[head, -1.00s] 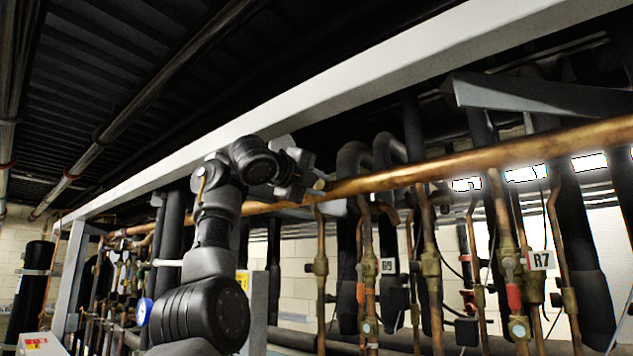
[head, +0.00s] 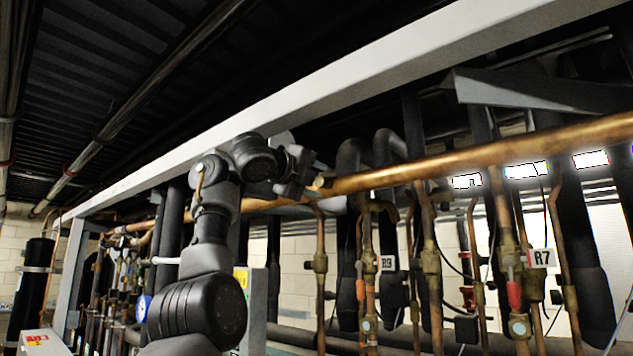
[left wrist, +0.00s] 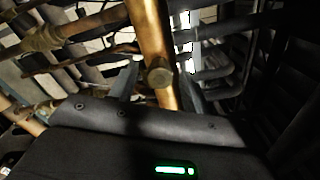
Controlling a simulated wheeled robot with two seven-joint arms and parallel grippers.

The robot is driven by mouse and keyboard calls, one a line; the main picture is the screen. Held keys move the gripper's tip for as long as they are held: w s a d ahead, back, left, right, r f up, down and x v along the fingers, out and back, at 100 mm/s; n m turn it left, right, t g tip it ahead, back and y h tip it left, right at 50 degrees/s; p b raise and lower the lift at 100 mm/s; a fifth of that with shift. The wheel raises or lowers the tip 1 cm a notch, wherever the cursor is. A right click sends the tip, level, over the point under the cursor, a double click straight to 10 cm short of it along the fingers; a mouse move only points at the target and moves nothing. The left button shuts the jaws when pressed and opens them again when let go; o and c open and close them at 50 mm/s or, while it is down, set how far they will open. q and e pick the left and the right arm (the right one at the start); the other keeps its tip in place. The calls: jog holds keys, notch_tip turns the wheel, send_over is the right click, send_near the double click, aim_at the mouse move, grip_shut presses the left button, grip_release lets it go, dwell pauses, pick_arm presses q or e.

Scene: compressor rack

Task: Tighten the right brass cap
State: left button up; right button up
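A small round brass cap (head: 321,184) sticks out from the long horizontal copper pipe (head: 450,160) in the head view. In the left wrist view the cap (left wrist: 160,74) shows its round end in front of the pipe. My left gripper (head: 312,178) is right beside the cap. In the left wrist view its two fingers (left wrist: 158,88) stand apart, one on each side of the cap, with gaps visible between them and it. I cannot tell how deep the cap sits between the fingers. My right gripper is not in view.
A pale steel beam (head: 330,95) runs diagonally just above my left arm. Vertical copper pipes with brass valves (head: 430,262) and black insulated pipes (head: 350,240) hang below and behind the copper pipe. Tags R9 (head: 387,264) and R7 (head: 541,258) mark some lines.

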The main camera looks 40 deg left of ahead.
pick_arm(q)
jog(key=shift+s, duration=0.1)
jog(key=shift+s+f+b, duration=0.15)
jog(key=shift+s+b, duration=0.15)
jog(key=shift+b, duration=0.05)
jog(key=s+b, duration=0.4)
jog(key=s, duration=0.6)
jog(key=shift+b, duration=0.4)
